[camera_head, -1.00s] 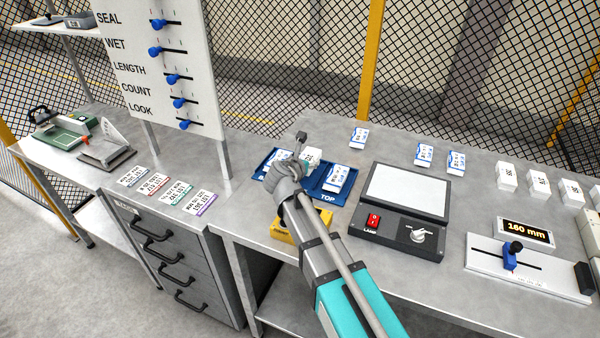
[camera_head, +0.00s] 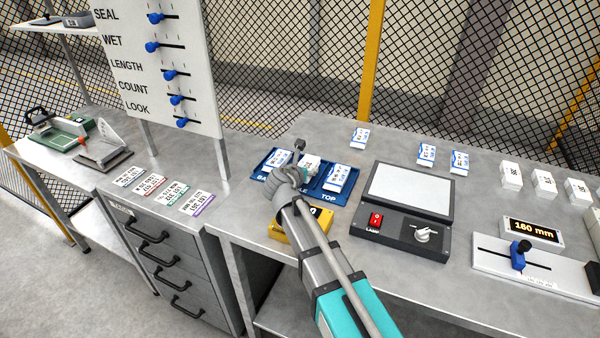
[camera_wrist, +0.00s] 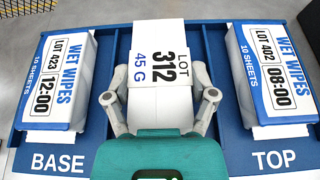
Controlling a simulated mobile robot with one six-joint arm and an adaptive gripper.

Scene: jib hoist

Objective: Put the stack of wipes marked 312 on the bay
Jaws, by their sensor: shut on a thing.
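The white stack of wipes marked LOT 312, 45 G (camera_wrist: 158,55) is in the wrist view, between the two fingers of my gripper (camera_wrist: 160,104). My gripper is shut on its sides. In the head view the stack (camera_head: 311,163) shows partly behind my gripper (camera_head: 297,168). It is at the middle of a blue tray (camera_wrist: 107,140), between the BASE and TOP places; I cannot tell whether it touches the tray floor. Wet wipes pack LOT 623 (camera_wrist: 60,78) lies at BASE. Wet wipes pack LOT 402 (camera_wrist: 270,75) lies at TOP.
A lamp panel (camera_head: 410,190) stands right of the tray, and a yellow device (camera_head: 310,222) is partly behind my arm. White stacks (camera_head: 511,176) and blue-white packs (camera_head: 426,154) stand further right. Lot cards (camera_head: 150,184) and a SEAL/WET board (camera_head: 150,60) are left.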

